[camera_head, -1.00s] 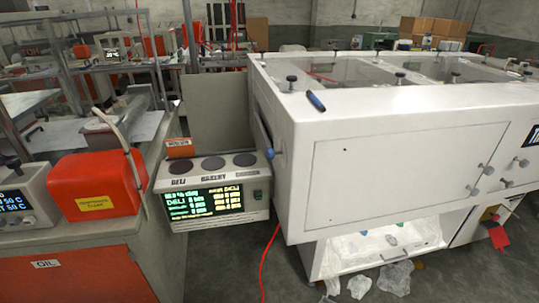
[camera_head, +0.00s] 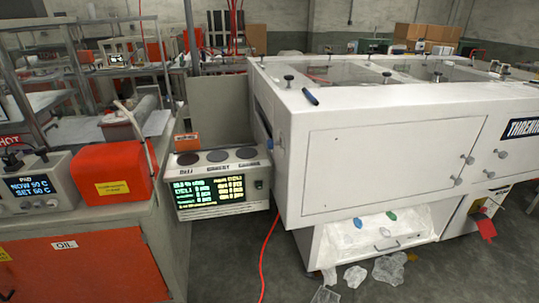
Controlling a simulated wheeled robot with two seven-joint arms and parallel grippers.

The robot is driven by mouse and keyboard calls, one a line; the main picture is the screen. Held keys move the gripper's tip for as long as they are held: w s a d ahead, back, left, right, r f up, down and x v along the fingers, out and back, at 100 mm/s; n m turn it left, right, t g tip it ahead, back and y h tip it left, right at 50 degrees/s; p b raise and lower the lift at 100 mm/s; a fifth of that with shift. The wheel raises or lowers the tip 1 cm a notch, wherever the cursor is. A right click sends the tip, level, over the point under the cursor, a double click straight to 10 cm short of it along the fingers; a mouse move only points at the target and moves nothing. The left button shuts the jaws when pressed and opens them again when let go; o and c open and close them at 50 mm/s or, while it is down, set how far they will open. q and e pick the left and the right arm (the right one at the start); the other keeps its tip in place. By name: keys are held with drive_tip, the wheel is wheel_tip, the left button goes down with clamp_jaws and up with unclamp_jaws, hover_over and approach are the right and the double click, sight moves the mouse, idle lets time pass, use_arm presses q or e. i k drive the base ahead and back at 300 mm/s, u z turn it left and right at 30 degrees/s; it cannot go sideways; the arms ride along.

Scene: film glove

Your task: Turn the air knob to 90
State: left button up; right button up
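I cannot pick out a knob marked air from here. A grey control box (camera_head: 218,184) with a lit green and yellow text display stands left of the white machine. A grey unit marked PAD (camera_head: 36,183) at the left edge has a blue-white display that seems to read NOW 50 C and SET 60 C, with small knobs below. Several small knobs (camera_head: 458,181) sit on the front of the white machine (camera_head: 395,160). Neither of my grippers is in view.
A red box (camera_head: 112,172) stands on the left bench, above a red cabinet marked OIL (camera_head: 85,262). A red cable (camera_head: 268,255) runs down to the floor. Crumpled clear film (camera_head: 388,269) lies below the machine's open lower bay. The grey floor at lower right is mostly clear.

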sight(271, 144)
drive_tip(key=k, duration=0.15)
drive_tip(key=u, duration=0.75)
drive_tip(key=i, duration=0.7)
drive_tip(key=z, duration=2.1)
